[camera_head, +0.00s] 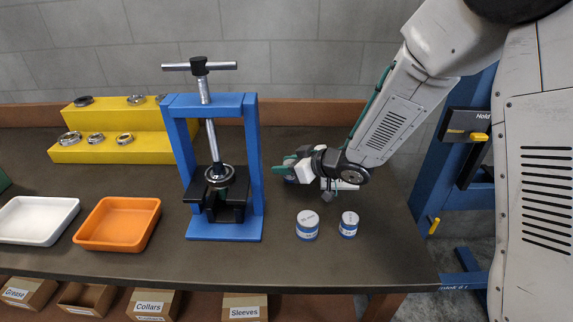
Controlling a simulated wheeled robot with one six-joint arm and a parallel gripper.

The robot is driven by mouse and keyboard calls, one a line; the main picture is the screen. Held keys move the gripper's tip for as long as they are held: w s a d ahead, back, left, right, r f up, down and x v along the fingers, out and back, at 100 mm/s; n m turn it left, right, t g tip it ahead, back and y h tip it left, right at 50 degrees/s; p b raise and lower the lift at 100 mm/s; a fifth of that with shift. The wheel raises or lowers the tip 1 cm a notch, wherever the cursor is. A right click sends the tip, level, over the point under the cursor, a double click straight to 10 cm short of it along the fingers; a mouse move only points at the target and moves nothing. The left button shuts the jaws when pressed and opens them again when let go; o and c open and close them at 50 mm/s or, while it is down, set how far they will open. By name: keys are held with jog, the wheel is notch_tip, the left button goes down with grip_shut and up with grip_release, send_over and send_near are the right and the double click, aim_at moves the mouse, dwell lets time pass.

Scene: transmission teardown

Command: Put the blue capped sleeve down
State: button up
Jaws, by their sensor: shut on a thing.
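My gripper (285,172) is at the right part of the bench, just right of the blue press, with its fingers pointing left. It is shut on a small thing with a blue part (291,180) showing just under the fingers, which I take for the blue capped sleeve. My fingers and wrist hide most of it. I cannot tell whether it touches the bench top.
A blue press (255,155) with a T-handle stands left of my gripper. Two blue-and-white round containers (307,226) (348,225) stand in front of my wrist. An orange tray (118,224), a white tray (38,220) and yellow steps (105,150) with metal rings are further left.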

jog(key=shift+f, duration=0.4)
jog(key=shift+f, duration=0.15)
jog(key=o, duration=1.2)
jog(key=shift+r, duration=0.2)
jog(key=v, duration=1.2)
jog(key=shift+r, duration=0.45)
